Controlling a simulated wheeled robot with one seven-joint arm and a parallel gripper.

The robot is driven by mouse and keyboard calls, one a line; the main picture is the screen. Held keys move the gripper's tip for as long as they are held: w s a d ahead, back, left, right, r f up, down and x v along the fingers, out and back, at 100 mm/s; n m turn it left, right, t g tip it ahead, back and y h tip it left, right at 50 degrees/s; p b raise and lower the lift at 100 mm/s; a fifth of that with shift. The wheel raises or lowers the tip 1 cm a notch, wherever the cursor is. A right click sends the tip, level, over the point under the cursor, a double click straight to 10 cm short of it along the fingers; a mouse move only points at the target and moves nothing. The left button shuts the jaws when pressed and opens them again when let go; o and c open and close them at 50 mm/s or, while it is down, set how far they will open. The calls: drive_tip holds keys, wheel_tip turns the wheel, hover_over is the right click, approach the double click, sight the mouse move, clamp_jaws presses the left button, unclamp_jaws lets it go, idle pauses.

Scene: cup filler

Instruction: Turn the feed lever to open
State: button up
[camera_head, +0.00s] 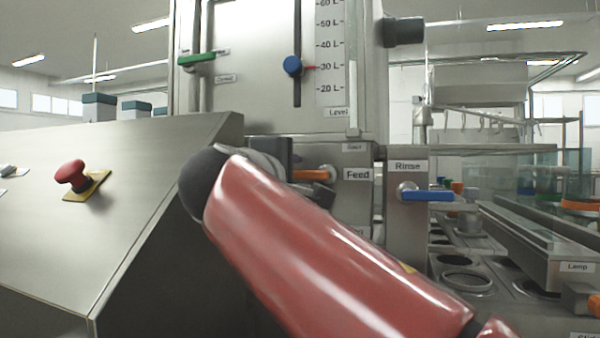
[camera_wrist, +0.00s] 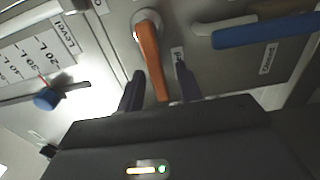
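My gripper (camera_wrist: 160,88) is open, with one dark finger on each side of the lever's free end. The left finger looks close to the lever; a gap shows on the right. I cannot tell whether either finger touches it. In the head view my red arm hides much of my gripper (camera_head: 318,190).
A blue level knob (camera_head: 292,66) and green lever (camera_head: 197,58) are above. A red button (camera_head: 72,175) sits on the sloped panel at left.

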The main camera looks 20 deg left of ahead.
drive_tip(key=shift+c, duration=0.2)
clamp_jaws()
